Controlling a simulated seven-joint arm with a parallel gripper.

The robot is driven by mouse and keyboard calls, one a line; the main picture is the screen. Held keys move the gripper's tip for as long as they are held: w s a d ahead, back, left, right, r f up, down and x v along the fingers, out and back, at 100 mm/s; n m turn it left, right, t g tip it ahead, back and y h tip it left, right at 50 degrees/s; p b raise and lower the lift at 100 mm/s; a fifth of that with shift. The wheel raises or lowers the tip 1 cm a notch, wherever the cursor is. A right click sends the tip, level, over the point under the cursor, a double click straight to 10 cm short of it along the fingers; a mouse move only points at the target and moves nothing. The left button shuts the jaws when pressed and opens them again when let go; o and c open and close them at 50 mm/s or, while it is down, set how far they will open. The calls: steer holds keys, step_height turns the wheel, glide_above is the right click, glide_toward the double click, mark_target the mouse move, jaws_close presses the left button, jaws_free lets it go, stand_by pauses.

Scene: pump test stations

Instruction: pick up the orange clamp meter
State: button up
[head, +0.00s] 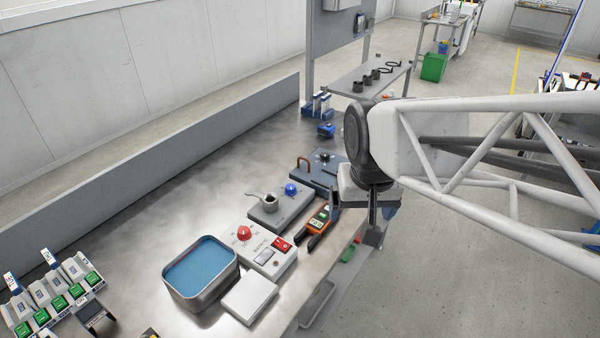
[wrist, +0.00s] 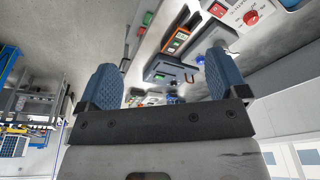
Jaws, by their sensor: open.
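The orange clamp meter (head: 319,219) lies on the steel bench near its front edge, right of the grey box with red and white controls. It has a dark lower part and a small screen. It also shows in the wrist view (wrist: 177,40), beyond and between my fingers. My gripper (head: 374,212) is right of the meter in the head view, apart from it, partly hidden behind my own arm. In the wrist view my gripper (wrist: 163,78) has its two blue pads wide apart with nothing between them.
The control box (head: 258,250) stands left of the meter, with a blue-topped basin (head: 200,270) and white block (head: 249,299) further left. A grey unit with a blue knob (head: 280,204) and a dark case with a brown handle (head: 320,168) stand behind.

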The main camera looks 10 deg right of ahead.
steer(key=w+f+m+g, duration=0.1)
steer(key=w+f+m, duration=0.1)
steer(key=w+f, duration=0.35)
steer(key=w+f+m, duration=0.2)
steer(key=w+f, duration=0.1)
steer(key=w, duration=0.5)
steer(key=m+g, duration=0.1)
steer(key=m, duration=0.2)
glide_above(322, 216)
steer(key=f, duration=1.2)
steer(key=shift+s+f, duration=0.2)
steer(key=shift+f, duration=0.15)
steer(key=shift+w+f, duration=0.25)
steer(key=shift+f, duration=0.2)
steer(key=shift+f, duration=1.25)
steer(key=shift+f, duration=2.65)
